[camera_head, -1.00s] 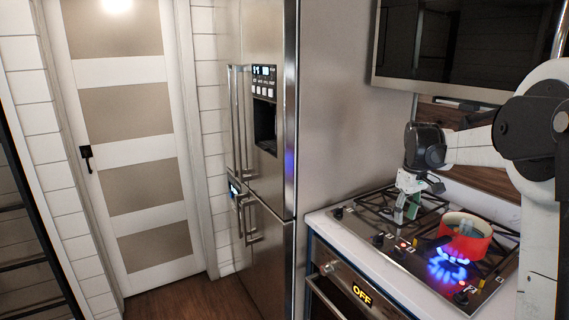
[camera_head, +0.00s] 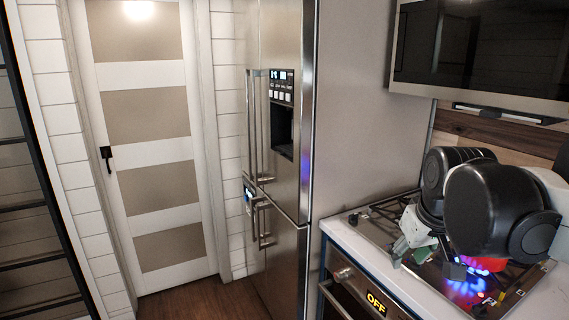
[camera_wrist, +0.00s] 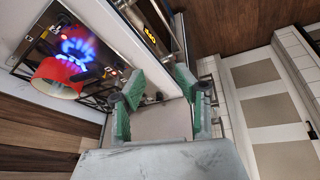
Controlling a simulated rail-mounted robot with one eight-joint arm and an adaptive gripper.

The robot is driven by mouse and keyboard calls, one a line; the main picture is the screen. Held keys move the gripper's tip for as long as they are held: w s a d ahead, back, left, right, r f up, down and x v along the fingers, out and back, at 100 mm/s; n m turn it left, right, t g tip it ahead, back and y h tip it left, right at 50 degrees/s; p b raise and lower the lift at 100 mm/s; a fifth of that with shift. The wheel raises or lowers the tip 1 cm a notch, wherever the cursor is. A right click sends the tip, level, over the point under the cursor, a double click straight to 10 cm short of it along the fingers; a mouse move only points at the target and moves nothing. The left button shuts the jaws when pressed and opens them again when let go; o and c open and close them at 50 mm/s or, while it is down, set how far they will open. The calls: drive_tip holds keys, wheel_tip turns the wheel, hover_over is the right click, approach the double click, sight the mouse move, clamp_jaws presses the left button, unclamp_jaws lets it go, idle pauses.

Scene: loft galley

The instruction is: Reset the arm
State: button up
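My gripper (camera_head: 415,243) hangs over the front left part of the stovetop in the head view. In the wrist view its green-padded fingers (camera_wrist: 160,95) stand apart with nothing between them. My arm's dark joints cover much of the stove in the head view. The red pot (camera_wrist: 58,76) stands on the hob in the wrist view, apart from the gripper. Only a bit of its red shows in the head view (camera_head: 489,264).
A blue flame (camera_wrist: 76,50) burns beside the pot; it also glows in the head view (camera_head: 466,290). The oven display (camera_head: 376,303) reads OFF. A steel fridge (camera_head: 282,190) stands left of the counter. A wall unit (camera_head: 480,50) hangs above the stove. The floor before the door (camera_head: 150,130) is clear.

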drive_tip(key=s+a+f+t, duration=0.1)
drive_tip(key=s+a+f, duration=0.1)
drive_tip(key=s, duration=0.4)
drive_tip(key=s+a+f+m+t, duration=0.1)
drive_tip(key=s+a+f, duration=0.1)
drive_tip(key=s+f, duration=0.2)
drive_tip(key=shift+s+a+y, duration=0.3)
drive_tip(key=shift+s, duration=0.7)
